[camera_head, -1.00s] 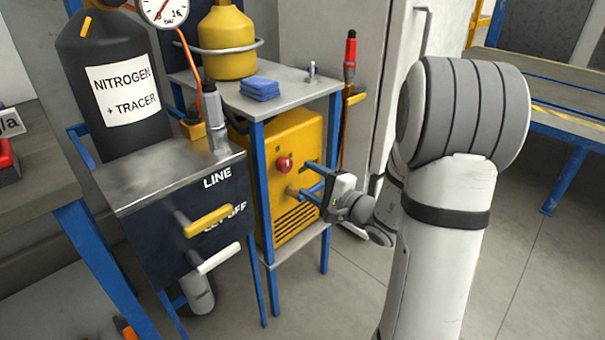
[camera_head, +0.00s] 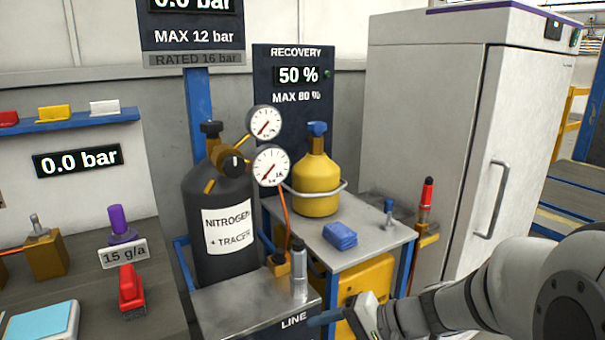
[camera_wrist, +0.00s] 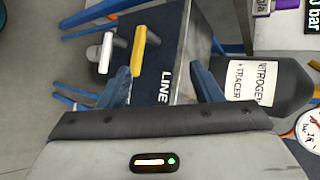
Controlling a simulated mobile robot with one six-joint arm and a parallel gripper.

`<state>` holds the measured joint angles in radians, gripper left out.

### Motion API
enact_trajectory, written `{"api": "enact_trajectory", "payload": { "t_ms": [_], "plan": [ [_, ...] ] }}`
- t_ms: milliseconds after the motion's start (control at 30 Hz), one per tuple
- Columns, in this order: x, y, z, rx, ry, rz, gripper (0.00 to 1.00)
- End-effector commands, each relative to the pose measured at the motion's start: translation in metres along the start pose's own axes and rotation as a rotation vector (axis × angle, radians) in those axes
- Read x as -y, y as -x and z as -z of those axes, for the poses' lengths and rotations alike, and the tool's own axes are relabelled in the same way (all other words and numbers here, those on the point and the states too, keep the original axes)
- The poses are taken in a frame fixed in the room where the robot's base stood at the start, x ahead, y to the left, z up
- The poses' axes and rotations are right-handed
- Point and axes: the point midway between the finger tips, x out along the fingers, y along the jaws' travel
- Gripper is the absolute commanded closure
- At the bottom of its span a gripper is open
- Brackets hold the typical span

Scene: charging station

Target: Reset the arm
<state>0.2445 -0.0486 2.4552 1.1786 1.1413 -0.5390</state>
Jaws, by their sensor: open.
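My gripper (camera_wrist: 163,84) is open and empty. In the wrist view its two blue fingers stand apart, with the dark LINE panel (camera_wrist: 174,60) showing between and beyond them. A yellow handle (camera_wrist: 138,50) and a white handle (camera_wrist: 106,50) show past the left finger. In the head view my arm comes in from the lower right.
A nitrogen cylinder (camera_head: 205,263) and gauges (camera_head: 271,166) stand left. A tall cabinet (camera_head: 452,110) is behind my arm. A workbench (camera_head: 165,300) lies at left.

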Motion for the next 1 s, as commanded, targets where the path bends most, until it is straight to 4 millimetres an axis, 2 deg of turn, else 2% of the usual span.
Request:
{"api": "enact_trajectory", "payload": {
  "t_ms": [33,200,300,433,600,733,1000],
  "plan": [
    [0.022,0.019,-0.018,0.02,0.038,-0.071,0.41],
    [0.039,0.06,-0.058,0.052,0.154,-0.331,0.41],
    [0.049,0.091,-0.072,0.04,0.231,-0.481,0.41],
    [0.067,0.135,-0.083,-0.006,0.337,-0.664,0.41],
    [0.091,0.185,-0.085,-0.092,0.461,-0.846,0.41],
    [0.102,0.207,-0.084,-0.142,0.521,-0.924,0.41],
    [0.103,0.214,-0.082,-0.166,0.546,-0.958,0.41]
  ]
}}
